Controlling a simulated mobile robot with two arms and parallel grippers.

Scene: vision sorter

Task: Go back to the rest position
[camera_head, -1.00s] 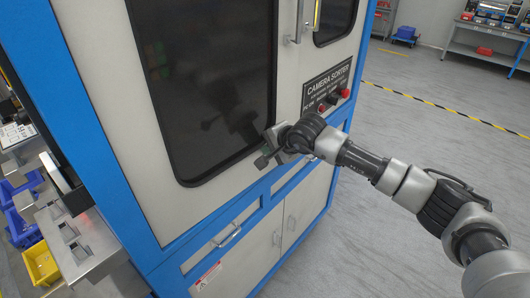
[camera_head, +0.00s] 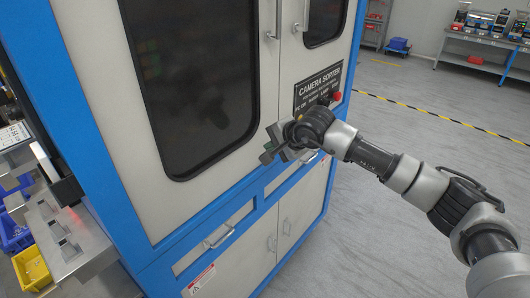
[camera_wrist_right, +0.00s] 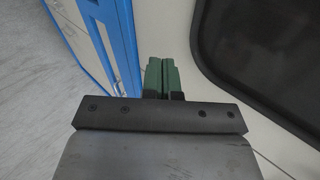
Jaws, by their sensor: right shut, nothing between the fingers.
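My right gripper (camera_head: 268,152) is in front of the camera sorter cabinet (camera_head: 232,172), near the lower right corner of its dark window (camera_head: 190,90). In the right wrist view its green fingers (camera_wrist_right: 163,77) are together, with nothing between them. The gripper looks apart from the cabinet face, but the exact gap is hard to tell. My right arm reaches in from the lower right and hides part of the control panel (camera_head: 318,84). My left gripper is not in view.
A red button (camera_head: 337,97) shows on the panel, just above my arm. Door handles (camera_head: 273,20) stick out above. At left are a metal chute (camera_head: 65,240), a yellow bin (camera_head: 32,268) and blue bins (camera_head: 12,235). The floor at right is open, with a workbench (camera_head: 480,65) far back.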

